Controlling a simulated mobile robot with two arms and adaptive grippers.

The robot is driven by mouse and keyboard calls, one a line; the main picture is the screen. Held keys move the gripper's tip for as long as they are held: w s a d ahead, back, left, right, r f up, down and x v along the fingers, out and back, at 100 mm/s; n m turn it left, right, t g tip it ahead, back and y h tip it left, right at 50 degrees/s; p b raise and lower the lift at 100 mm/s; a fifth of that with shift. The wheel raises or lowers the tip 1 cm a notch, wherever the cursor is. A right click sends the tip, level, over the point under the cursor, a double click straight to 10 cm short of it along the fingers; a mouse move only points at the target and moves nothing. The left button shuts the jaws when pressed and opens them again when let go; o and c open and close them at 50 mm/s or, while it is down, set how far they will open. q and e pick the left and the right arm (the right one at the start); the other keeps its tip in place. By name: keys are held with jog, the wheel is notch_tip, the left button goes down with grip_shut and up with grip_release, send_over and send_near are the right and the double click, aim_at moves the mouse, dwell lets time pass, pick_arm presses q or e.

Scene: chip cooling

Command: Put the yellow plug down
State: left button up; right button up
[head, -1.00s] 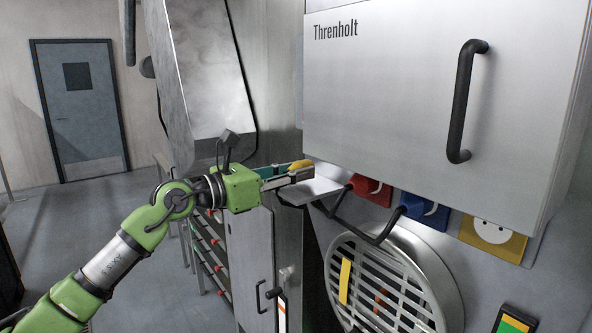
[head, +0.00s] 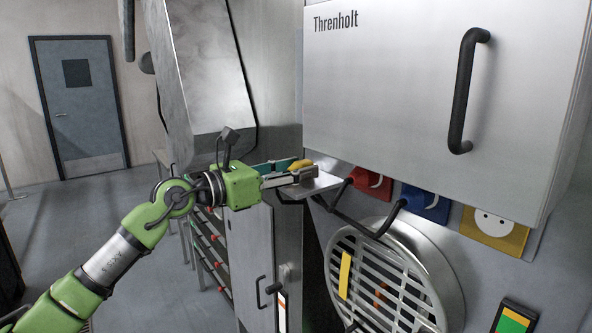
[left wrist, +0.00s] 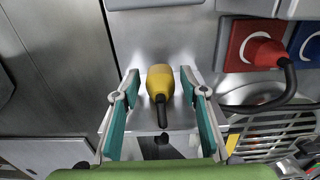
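The yellow plug (left wrist: 160,78) lies on a small metal shelf (left wrist: 190,56) in the left wrist view, with its black cable end toward me. In the head view the yellow plug (head: 300,164) shows partly behind my left gripper (head: 299,175), on the shelf (head: 318,184). In the left wrist view my left gripper (left wrist: 160,84) is open. Its two teal fingers stand on either side of the plug, with a gap on each side. My right gripper is not in view.
A red plug (head: 362,179) and a blue plug (head: 415,201) sit in their sockets right of the shelf. The yellow socket (head: 495,228) is empty. A round vent grille (head: 390,280) lies below, and a large cabinet with a black handle (head: 467,90) hangs above.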

pick_arm(q)
jog(key=shift+s+a+r, duration=0.1)
jog(key=shift+a+r, duration=0.1)
jog(key=shift+r, duration=0.15)
jog(key=b+v, duration=0.4)
jog(key=v, duration=0.7)
jog(key=shift+s+a+b, duration=0.2)
jog(key=shift+s+b, duration=0.05)
jog(key=shift+b, duration=0.15)
